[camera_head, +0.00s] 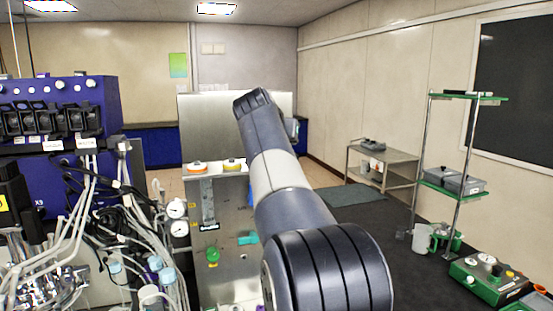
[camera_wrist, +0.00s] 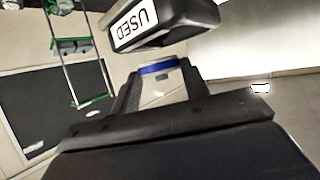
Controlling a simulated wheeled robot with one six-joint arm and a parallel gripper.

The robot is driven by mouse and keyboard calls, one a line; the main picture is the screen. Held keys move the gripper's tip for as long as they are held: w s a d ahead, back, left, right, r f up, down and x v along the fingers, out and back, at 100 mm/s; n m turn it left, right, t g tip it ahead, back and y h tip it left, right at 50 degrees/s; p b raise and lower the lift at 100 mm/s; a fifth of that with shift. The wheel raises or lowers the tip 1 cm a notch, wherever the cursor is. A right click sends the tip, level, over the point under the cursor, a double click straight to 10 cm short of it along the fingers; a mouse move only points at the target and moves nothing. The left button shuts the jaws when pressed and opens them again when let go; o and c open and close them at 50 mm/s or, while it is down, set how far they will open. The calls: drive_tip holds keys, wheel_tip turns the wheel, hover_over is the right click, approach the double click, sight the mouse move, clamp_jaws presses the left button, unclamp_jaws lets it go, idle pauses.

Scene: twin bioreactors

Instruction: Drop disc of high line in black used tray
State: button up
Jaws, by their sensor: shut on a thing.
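In the wrist view, my gripper (camera_wrist: 160,88) is shut on a pale disc (camera_wrist: 163,86) with a blue band along its edge. The disc sits between the two dark fingers, seen partly edge-on. The black used tray (camera_wrist: 195,17), with a white "USED" label, is at the top of the wrist view, just beyond the fingertips. The disc appears apart from the tray, but the exact gap is hard to judge. In the head view my arm hides the gripper, the disc and the tray.
The blue bioreactor unit (camera_head: 60,130) with tubing and gauges is at left. A glass-shelf rack (camera_head: 455,187) and green device (camera_head: 490,275) stand at right.

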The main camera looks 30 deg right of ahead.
drive_tip(key=shift+f, duration=0.85)
drive_tip(key=o, duration=1)
drive_tip(key=shift+o, duration=0.2)
drive_tip(key=b+v, duration=0.2)
drive_tip(key=v, duration=0.9)
drive_tip(key=shift+b, duration=0.4)
drive_tip(key=shift+w+d, duration=0.1)
drive_tip(key=shift+d, duration=0.05)
